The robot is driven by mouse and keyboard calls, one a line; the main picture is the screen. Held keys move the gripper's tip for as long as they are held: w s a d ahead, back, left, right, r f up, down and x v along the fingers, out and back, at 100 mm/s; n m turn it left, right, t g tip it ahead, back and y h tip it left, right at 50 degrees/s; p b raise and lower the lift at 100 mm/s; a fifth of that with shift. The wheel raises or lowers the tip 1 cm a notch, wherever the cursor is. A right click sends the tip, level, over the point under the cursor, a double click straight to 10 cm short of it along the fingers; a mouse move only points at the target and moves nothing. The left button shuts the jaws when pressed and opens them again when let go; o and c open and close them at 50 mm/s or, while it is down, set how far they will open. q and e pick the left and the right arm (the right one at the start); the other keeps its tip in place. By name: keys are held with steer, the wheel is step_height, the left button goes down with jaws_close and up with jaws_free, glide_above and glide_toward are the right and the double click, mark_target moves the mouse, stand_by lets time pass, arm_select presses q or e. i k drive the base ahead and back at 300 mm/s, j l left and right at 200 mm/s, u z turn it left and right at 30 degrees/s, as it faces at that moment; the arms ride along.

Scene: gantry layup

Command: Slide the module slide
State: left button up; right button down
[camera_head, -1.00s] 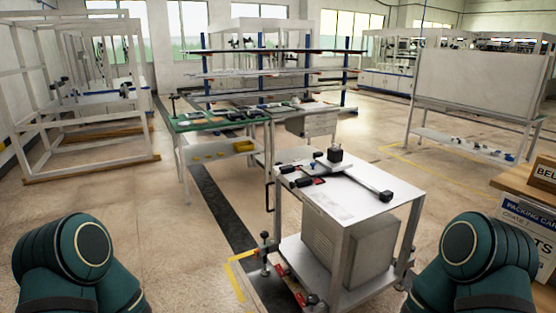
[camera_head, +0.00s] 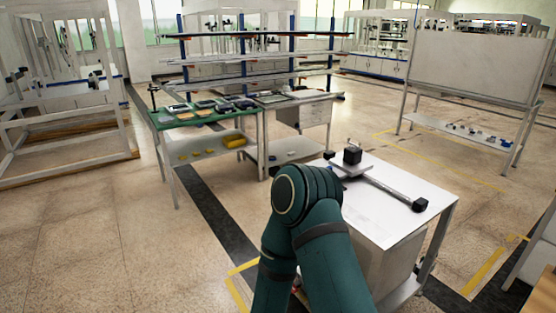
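The module slide (camera_head: 388,188) lies on top of a white cart (camera_head: 422,228), right of centre. It is a dark rail with a black end block (camera_head: 420,205) at its near right end. A light carriage plate with a black cube (camera_head: 352,155) sits toward the rail's far left part. Neither gripper shows, so I cannot see contact with the slide.
A green-topped bench (camera_head: 203,115) with dark parts and yellow items stands behind to the left. A white panel rack (camera_head: 470,65) stands at the back right. Another table edge (camera_head: 540,240) shows at lower right. Open floor lies at left (camera_head: 100,240).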

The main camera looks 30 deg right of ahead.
mark_target(351, 164)
steer(key=i+z, duration=0.15)
steer(key=i, duration=0.3)
steer(key=i+j+z, duration=0.1)
steer(key=i, duration=0.3)
steer(key=i+j+z, duration=0.15)
steer(key=i, duration=0.25)
steer(key=i+z, duration=0.2)
steer(key=z, duration=0.25)
steer(key=i+j+z, duration=0.2)
steer(key=z, duration=0.2)
steer(key=i+j+z, duration=0.2)
steer(key=z, duration=0.25)
steer(key=i+j+z, duration=0.1)
steer(key=z, duration=0.3)
steer(key=i+j+z, duration=0.2)
steer(key=z, duration=0.25)
steer(key=i+j+z, duration=0.1)
steer(key=z, duration=0.3)
steer(key=k+j, duration=0.05)
steer(key=j, duration=0.05)
